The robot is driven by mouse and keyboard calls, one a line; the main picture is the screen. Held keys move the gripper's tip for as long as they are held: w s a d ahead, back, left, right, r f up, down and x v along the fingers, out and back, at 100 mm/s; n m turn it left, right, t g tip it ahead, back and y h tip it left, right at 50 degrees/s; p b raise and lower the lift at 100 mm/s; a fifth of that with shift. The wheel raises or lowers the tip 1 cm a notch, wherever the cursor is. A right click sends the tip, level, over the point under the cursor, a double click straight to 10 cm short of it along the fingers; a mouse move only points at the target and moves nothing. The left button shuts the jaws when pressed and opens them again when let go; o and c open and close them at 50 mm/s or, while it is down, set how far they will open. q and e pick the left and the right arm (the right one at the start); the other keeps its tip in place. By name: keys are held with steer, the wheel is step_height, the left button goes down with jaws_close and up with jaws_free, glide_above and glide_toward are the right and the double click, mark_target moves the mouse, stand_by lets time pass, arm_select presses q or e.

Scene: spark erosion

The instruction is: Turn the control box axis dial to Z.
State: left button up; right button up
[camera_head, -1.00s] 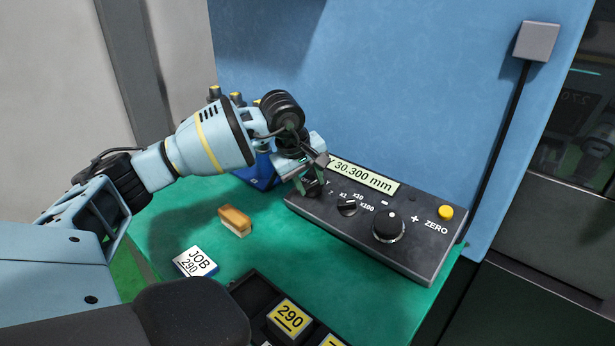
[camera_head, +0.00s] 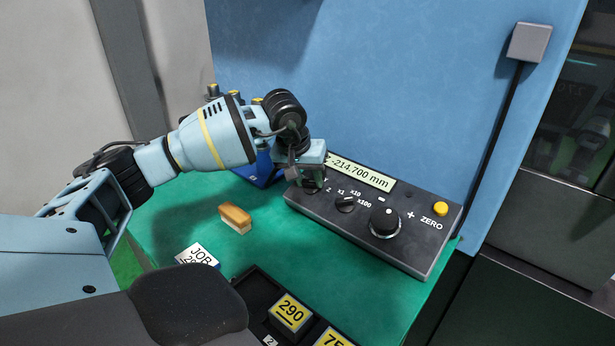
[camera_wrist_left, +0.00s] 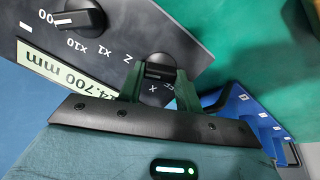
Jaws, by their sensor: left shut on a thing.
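The dark control box (camera_head: 420,255) stands on the green table against the blue panel. Its axis dial (camera_wrist_left: 160,66) is black, with Z and X printed beside it in the left wrist view. My left gripper (camera_wrist_left: 159,80) has its two green fingers on either side of the dial, shut on it. In the head view the left gripper (camera_head: 312,187) covers most of the dial. The display (camera_head: 362,175) reads -214.700 mm, after a partly hidden letter that looks like Z. The dial's exact pointer direction is hard to make out. My right gripper is not in view.
The box also carries a step dial (camera_head: 346,204), a large knob (camera_head: 385,223) and a yellow ZERO button (camera_head: 441,208). A wood-topped brush-like block (camera_head: 235,218), a JOB card (camera_head: 197,255) and a dark tray (camera_head: 258,292) lie in front. A blue rack stands behind the left gripper.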

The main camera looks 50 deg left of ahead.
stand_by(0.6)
arm_select(q)
steer(key=o, duration=1)
steer(key=shift+r, duration=0.1)
steer(key=shift+v, duration=3.85)
steer(key=shift+d, duration=0.1)
